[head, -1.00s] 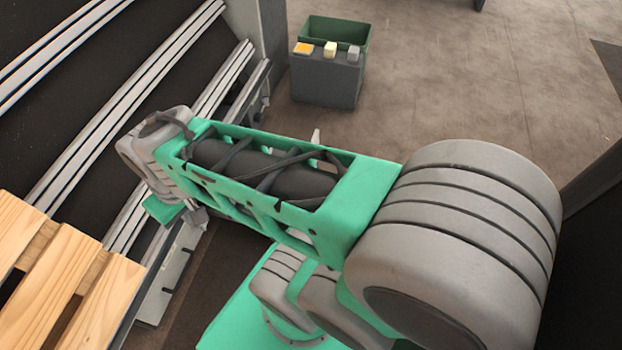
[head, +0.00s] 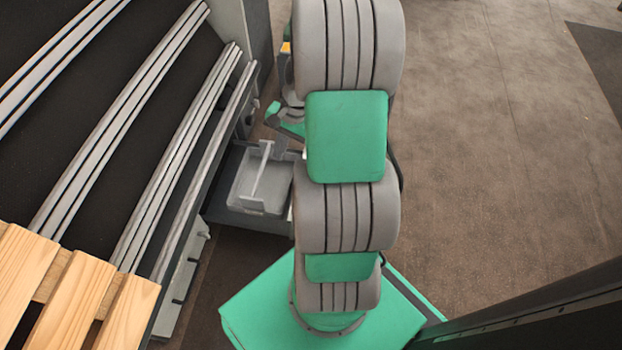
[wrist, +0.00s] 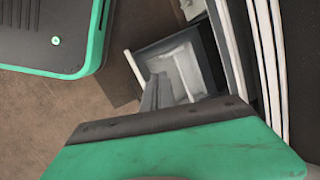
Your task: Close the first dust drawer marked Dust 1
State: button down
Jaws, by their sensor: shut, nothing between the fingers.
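A grey, shallow dust drawer (head: 240,205) stands pulled out from the side of the pallet line, left of my arm in the head view. Its tray is open at the top, with a light bar across it. No "Dust 1" marking is readable. The drawer also shows in the wrist view (wrist: 185,72), just beyond my fingers. My gripper (wrist: 154,88) is shut and empty, its grey fingers overlapping the drawer's near part in that view. I cannot tell whether they touch it. In the head view my arm hides most of the gripper.
The line's metal rails (head: 185,150) run along the left, with a wooden pallet (head: 75,290) at lower left. A grey post (head: 257,50) stands beyond the drawer. Open brown floor (head: 480,150) lies to the right.

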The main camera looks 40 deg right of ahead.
jog(key=s+d+f+m+t+y+p, duration=0.1)
jog(key=s+d+f+m+t, duration=0.3)
jog(key=d+f+m, duration=0.45)
jog(key=s+d+f+m+t+y+p, duration=0.2)
jog(key=s+d+f+m, duration=0.5)
jog(key=f, duration=0.2)
jog(key=b+x, duration=0.1)
jog(key=x, duration=0.3)
jog(key=b+x, duration=0.2)
jog(key=x, duration=0.2)
jog(key=w+r+b+x, duration=0.1)
jog(key=x, duration=0.3)
jog(key=shift+w+f+b, duration=0.25)
jog(key=shift+b, duration=0.1)
jog(key=shift+w+a+r, duration=0.1)
jog(key=shift+w+a, duration=0.3)
jog(key=shift+w, duration=0.05)
jog(key=shift+h, duration=0.3)
